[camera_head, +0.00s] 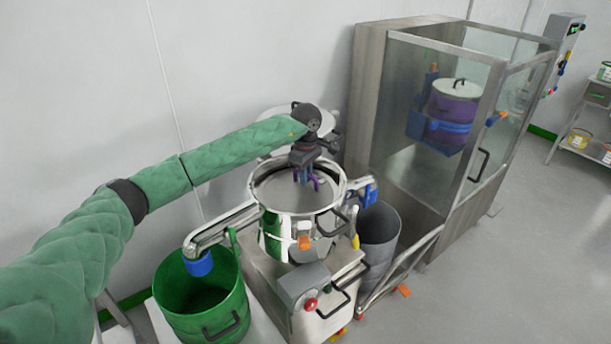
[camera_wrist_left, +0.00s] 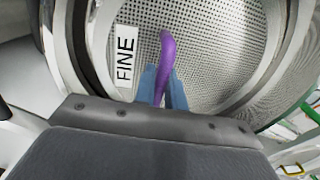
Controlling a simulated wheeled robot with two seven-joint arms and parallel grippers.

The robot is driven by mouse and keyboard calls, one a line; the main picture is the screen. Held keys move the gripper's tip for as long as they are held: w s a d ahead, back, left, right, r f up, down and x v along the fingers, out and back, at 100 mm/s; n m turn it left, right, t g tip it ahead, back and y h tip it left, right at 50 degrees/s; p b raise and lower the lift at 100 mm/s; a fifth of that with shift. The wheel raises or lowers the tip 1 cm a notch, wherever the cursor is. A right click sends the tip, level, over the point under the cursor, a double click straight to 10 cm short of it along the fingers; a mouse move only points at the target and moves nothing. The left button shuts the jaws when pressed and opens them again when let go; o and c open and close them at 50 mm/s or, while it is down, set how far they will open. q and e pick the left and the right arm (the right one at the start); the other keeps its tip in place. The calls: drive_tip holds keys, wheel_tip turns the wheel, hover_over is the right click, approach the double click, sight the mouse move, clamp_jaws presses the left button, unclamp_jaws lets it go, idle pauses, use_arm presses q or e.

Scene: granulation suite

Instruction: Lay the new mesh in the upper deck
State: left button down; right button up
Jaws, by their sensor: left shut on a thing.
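My left gripper (camera_head: 305,178) reaches down over the round steel sieve machine (camera_head: 290,228). Its blue fingers (camera_wrist_left: 163,88) are shut on a curved purple handle (camera_wrist_left: 166,58), which also shows in the head view (camera_head: 316,184). The handle stands on a perforated mesh (camera_wrist_left: 205,50) with a white label (camera_wrist_left: 125,55) reading FINE. In the head view the grey mesh disc (camera_head: 276,192) appears within the round rim of the upper deck (camera_head: 338,200). I cannot tell whether it lies flat on its seat. My right gripper is out of view.
A green bin (camera_head: 200,305) stands below the spout at the left. A grey bin (camera_head: 379,238) stands to the right of the machine. A glass-doored steel cabinet (camera_head: 455,130) holds a purple drum (camera_head: 453,112). A pale round lid (camera_head: 275,128) is behind my gripper by the wall.

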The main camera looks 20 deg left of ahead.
use_arm(q)
drive_tip(key=shift+f+b, duration=0.3)
drive_tip(key=shift+f, duration=0.1)
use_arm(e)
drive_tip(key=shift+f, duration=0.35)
use_arm(q)
drive_tip(key=c, duration=1.4)
unclamp_jaws()
drive_tip(key=shift+o, duration=0.2)
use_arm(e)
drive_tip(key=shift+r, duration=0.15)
